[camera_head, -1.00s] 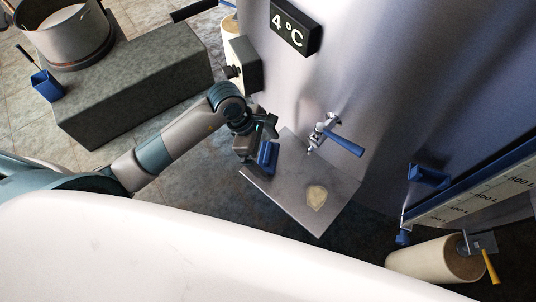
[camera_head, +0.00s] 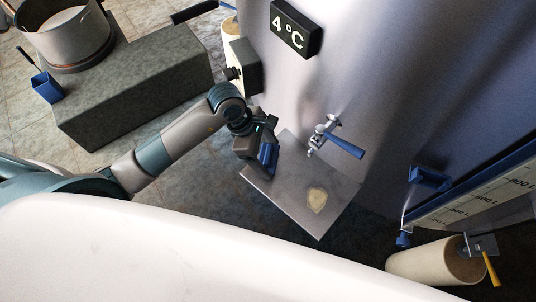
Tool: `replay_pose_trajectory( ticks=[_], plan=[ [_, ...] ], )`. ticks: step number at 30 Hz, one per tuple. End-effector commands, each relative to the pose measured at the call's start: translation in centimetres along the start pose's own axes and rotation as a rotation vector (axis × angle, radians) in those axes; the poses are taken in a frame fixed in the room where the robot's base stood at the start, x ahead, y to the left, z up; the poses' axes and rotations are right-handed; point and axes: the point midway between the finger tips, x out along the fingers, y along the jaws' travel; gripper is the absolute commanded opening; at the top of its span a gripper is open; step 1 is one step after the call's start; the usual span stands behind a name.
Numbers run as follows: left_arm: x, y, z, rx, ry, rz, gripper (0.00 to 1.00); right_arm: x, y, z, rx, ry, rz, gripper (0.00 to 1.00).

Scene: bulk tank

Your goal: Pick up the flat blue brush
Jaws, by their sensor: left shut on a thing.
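The flat blue brush (camera_head: 268,157) is at the left part of the grey metal tray (camera_head: 287,207) below the tap. My left gripper (camera_head: 262,150) is shut on the brush, which sits at the gripper's end. The gripper and wrist hide part of the brush, and I cannot tell whether it touches the tray. My right gripper does not show.
A tap with a blue handle (camera_head: 344,147) sticks out of the steel tank (camera_head: 375,70) just right of the gripper. A pale yellowish patch (camera_head: 317,198) lies on the tray. A stone block (camera_head: 140,85) with a metal pot (camera_head: 70,35) stands at the left.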

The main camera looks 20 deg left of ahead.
Motion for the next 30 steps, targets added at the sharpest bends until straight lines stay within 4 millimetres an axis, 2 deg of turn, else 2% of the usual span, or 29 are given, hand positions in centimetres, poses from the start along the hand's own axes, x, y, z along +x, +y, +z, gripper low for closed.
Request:
replay_pose_trajectory(
  ticks=[5,11,18,26,30],
  plan=[
    [-1.0,0.1,0.4,0.003,-0.001,0.003,0.51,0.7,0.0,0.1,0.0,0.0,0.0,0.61],
    [-3.5,0.1,1.5,0.007,-0.001,0.006,0.51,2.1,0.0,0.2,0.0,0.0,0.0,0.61],
    [-5.2,-4.4,4.0,0.008,-0.003,0.002,0.51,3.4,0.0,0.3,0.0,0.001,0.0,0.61],
    [-7.2,-8.6,6.6,0.007,-0.004,0.003,0.51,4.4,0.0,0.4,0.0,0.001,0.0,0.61],
    [-8.2,-9.6,7.2,0.0,0.002,-0.001,0.51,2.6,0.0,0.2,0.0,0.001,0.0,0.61]
  ],
)
